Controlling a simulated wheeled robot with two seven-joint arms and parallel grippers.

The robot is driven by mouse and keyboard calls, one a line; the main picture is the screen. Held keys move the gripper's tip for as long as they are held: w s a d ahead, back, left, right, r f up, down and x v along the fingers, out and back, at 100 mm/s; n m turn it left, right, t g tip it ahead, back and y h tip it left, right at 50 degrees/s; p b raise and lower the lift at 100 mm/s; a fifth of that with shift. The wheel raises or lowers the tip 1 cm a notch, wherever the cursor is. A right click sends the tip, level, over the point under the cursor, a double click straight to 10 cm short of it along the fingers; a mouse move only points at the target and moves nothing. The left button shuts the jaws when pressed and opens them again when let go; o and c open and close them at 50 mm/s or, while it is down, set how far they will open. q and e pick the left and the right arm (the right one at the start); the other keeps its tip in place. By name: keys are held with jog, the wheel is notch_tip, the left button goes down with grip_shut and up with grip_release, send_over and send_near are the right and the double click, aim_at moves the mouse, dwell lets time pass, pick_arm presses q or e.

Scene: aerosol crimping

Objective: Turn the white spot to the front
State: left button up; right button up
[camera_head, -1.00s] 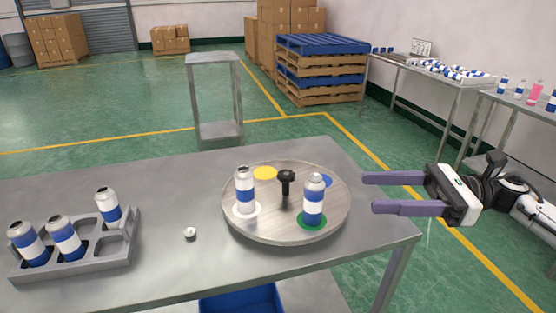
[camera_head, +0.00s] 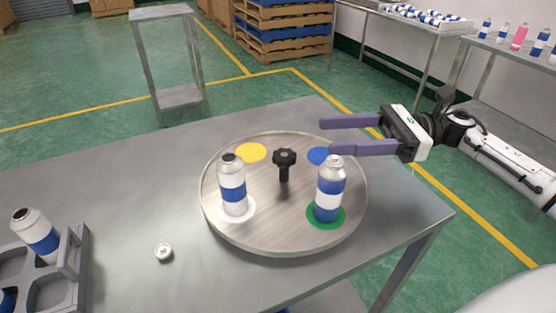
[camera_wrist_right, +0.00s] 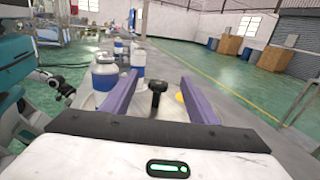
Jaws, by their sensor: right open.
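A round turntable (camera_head: 270,235) stands on the metal table, with a black knob (camera_head: 285,160) on a post at its middle. The white spot (camera_head: 243,215) is at its front left, with a blue-and-white can (camera_head: 232,187) standing on it. The green spot (camera_head: 318,224) at the front right bears another can (camera_head: 330,188). The yellow spot (camera_head: 251,152) and the blue spot (camera_head: 318,156) lie at the back. My right gripper (camera_head: 321,136) is open and empty, over the turntable's back right edge. In the right wrist view the knob (camera_wrist_right: 157,97) shows between its fingers.
A grey rack (camera_head: 70,262) with a can (camera_head: 38,236) is at the left. A small cap (camera_head: 164,252) lies on the table (camera_head: 130,185) left of the turntable. A metal stand (camera_head: 175,60) is behind the table. The table's right end is clear.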

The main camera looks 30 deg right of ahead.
jog(key=b, duration=0.3)
send_near(285, 154)
jog(key=shift+s+f, duration=0.15)
jog(key=shift+f, duration=0.1)
jog(key=shift+a, duration=0.1)
jog(key=p+x, duration=0.1)
jog(key=x, duration=0.8)
jog(key=shift+r+p, duration=0.2)
jog(key=shift+p, duration=0.1)
jog(key=shift+w+a+f, duration=0.1)
jog(key=shift+w+a, duration=0.2)
jog(key=shift+a, duration=0.15)
grip_shut()
